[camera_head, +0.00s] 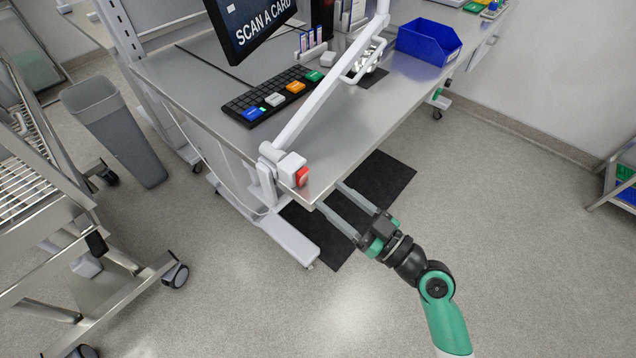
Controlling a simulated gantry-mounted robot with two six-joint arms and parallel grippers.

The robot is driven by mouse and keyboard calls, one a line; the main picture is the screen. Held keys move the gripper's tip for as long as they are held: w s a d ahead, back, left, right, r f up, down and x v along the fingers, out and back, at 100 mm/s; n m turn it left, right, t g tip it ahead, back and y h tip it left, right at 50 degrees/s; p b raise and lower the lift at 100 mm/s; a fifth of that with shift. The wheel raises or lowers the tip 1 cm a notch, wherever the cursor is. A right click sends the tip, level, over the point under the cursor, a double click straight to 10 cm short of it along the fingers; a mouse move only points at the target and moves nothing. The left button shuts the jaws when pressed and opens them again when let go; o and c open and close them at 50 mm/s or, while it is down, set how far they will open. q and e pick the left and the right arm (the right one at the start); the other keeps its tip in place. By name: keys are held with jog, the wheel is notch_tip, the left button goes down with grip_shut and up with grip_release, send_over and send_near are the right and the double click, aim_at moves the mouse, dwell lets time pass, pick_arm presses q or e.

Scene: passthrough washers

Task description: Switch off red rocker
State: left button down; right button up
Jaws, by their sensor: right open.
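The red rocker (303,176) is a small red switch on the white housing (290,165) at the base of a white jointed arm (322,105), clamped at the near corner of the grey bench. My right gripper (330,197) is to the right of the rocker and a little lower in the picture. Its two long grey fingers are apart and empty, pointing up and left by the bench's front edge. It appears apart from the rocker. My left gripper is not in view.
The bench (372,117) carries a keyboard (265,98), a monitor (262,22) and a blue bin (428,42). A black mat (378,180) lies on the floor behind my right gripper. A grey waste bin (118,130) and a metal cart (40,215) stand left. Open floor lies in front.

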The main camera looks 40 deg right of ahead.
jog(key=v, duration=0.5)
jog(key=shift+s, duration=0.15)
